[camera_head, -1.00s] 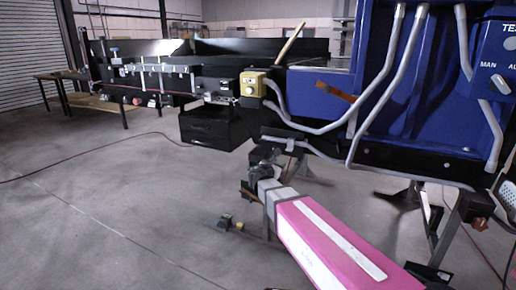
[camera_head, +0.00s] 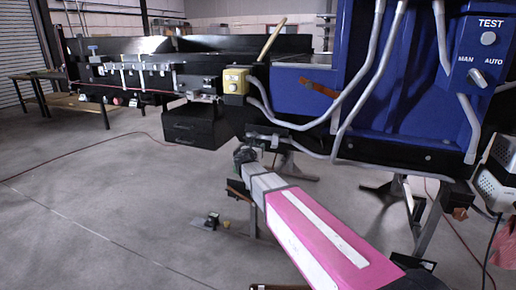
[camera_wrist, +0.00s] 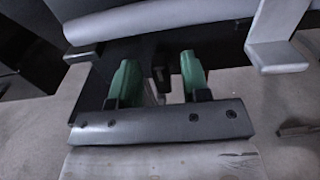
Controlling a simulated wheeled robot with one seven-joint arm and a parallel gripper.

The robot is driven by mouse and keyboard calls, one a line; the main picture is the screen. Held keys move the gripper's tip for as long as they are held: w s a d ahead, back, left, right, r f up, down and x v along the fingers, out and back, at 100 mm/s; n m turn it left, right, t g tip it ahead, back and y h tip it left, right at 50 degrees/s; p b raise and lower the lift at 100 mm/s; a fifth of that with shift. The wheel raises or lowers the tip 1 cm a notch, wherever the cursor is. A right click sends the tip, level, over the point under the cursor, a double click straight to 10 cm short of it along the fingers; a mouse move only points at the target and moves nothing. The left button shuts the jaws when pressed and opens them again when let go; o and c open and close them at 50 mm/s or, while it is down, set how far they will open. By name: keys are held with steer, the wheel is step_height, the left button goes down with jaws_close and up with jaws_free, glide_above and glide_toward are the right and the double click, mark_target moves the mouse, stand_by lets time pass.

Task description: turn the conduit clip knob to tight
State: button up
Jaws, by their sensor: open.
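My gripper (camera_head: 245,155) is low in front of the machine, just below the grey conduit (camera_head: 290,148) along its lower edge. In the wrist view my gripper (camera_wrist: 158,80) has its two green fingers apart, with a gap between them. A small dark part shows in that gap beyond the fingers; I cannot tell whether it is the conduit clip knob. The grey conduit (camera_wrist: 165,18) crosses the top of the wrist view. A pale angled bracket (camera_wrist: 280,52) hangs at its right end. The knob's setting cannot be read.
A blue panel (camera_head: 487,50) at upper right has a TEST button and a MAN/AUTO selector. A yellow control box (camera_head: 235,80) sits on the conveyor above my gripper. Machine legs and a white perforated case (camera_head: 497,180) stand at right. The floor at left is mostly clear.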

steer(key=shift+w+d, duration=0.1)
steer(key=shift+w, duration=0.15)
jaws_close()
